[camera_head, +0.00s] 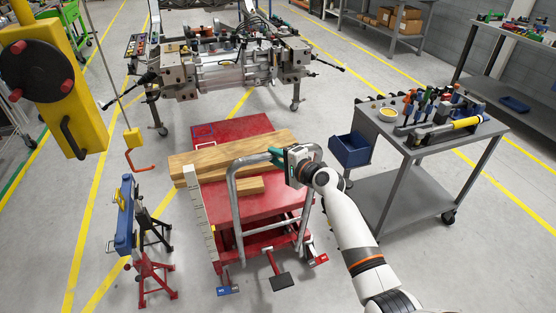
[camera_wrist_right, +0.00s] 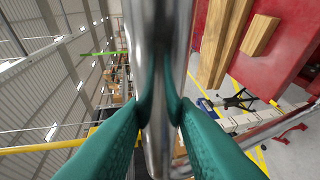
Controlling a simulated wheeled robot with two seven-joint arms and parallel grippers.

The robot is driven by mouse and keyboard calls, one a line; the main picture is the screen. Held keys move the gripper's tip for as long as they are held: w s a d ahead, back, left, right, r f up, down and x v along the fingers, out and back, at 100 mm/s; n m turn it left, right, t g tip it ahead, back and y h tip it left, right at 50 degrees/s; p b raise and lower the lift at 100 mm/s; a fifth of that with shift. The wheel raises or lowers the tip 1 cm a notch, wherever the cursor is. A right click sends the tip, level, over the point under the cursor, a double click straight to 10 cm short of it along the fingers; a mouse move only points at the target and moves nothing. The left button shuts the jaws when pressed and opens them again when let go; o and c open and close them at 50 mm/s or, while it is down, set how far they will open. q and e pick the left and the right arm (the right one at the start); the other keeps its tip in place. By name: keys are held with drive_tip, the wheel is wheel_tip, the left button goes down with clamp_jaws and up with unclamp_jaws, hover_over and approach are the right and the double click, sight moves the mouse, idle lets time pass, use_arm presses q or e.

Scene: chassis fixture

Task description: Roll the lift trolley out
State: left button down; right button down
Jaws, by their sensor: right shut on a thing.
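The red lift trolley (camera_head: 262,203) stands in the middle of the floor, with wooden beams (camera_head: 235,150) lying across its top. Its grey tubular handle (camera_head: 235,195) rises at the near end. My right gripper (camera_head: 276,154) is shut on the top of the handle near its right corner. In the right wrist view the green fingers (camera_wrist_right: 160,105) close on both sides of the shiny handle tube (camera_wrist_right: 160,45). The red deck (camera_wrist_right: 288,60) and beams (camera_wrist_right: 227,45) show at the right there. My left gripper is not in view.
A chassis fixture (camera_head: 230,70) on wheeled legs stands beyond the trolley. A grey tool cart (camera_head: 400,205) with a blue bin (camera_head: 350,150) is close on the right. Stands with red and black legs (camera_head: 152,275) are on the left, below a yellow hoist pendant (camera_head: 50,80) and hook.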

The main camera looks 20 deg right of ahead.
drive_tip(key=c, duration=1.3)
unclamp_jaws()
drive_tip(key=shift+w+f, duration=0.25)
drive_tip(key=shift+f, duration=0.05)
drive_tip(key=shift+o, duration=0.7)
drive_tip(key=shift+s+r, duration=0.1)
drive_tip(key=shift+s+d+r, duration=0.1)
drive_tip(key=shift+s, duration=0.1)
drive_tip(key=v, duration=1.2)
drive_tip(key=shift+b, duration=0.45)
drive_tip(key=shift+r, duration=0.1)
